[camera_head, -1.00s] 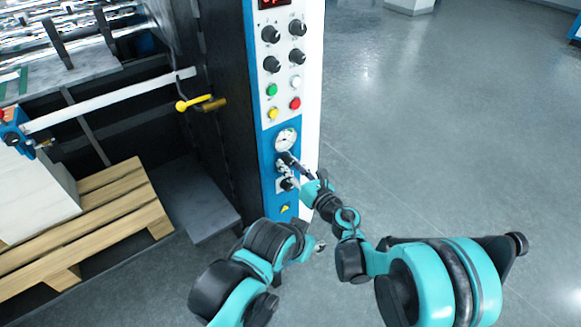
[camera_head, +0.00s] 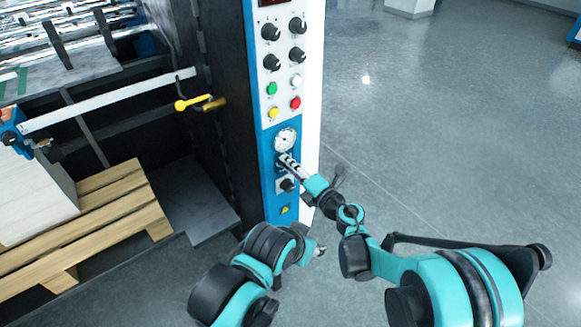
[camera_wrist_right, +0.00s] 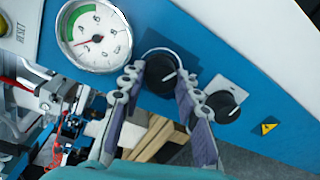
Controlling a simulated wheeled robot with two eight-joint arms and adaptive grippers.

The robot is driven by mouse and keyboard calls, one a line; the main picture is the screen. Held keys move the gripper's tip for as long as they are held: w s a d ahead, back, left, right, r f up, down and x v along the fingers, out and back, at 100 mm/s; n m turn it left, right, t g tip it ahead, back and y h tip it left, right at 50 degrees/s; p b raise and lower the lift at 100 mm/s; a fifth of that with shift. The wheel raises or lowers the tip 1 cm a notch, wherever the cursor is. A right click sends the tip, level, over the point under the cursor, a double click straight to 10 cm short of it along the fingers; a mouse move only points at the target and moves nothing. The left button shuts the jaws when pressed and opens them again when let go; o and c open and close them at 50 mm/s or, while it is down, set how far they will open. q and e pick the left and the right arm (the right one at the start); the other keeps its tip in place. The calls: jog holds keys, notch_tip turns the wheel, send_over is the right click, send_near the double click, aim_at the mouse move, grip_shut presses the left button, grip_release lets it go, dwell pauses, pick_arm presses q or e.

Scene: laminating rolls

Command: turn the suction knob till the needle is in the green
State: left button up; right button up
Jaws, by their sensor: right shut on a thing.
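The suction gauge (camera_wrist_right: 93,38) is a white dial with a green band at its upper left in the right wrist view. Its thin red needle points to the lower left, outside the green. The gauge (camera_head: 286,139) also shows on the blue panel in the head view. Just beside it, my right gripper (camera_wrist_right: 163,78) is shut on the black suction knob (camera_wrist_right: 158,62), one finger on each side. In the head view my right gripper (camera_head: 286,161) mostly hides that knob. My left gripper (camera_head: 319,250) hangs low before the panel, too small to judge its jaws.
A second black knob (camera_wrist_right: 223,105) sits close beside the gripped one, near a yellow warning label (camera_wrist_right: 269,127). Buttons and more knobs are higher on the panel (camera_head: 267,97). A wooden pallet (camera_head: 120,215) with a pale stack stands left. The floor at right is clear.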

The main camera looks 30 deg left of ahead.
jog(key=m, duration=0.5)
jog(key=shift+m+b, duration=0.3)
dwell(0.5)
jog(key=o, duration=1.2)
jog(key=shift+w, duration=0.1)
jog(key=shift+c, duration=0.2)
jog(key=v, duration=1.2)
jog(key=shift+w, duration=0.2)
jog(key=shift+d, duration=0.1)
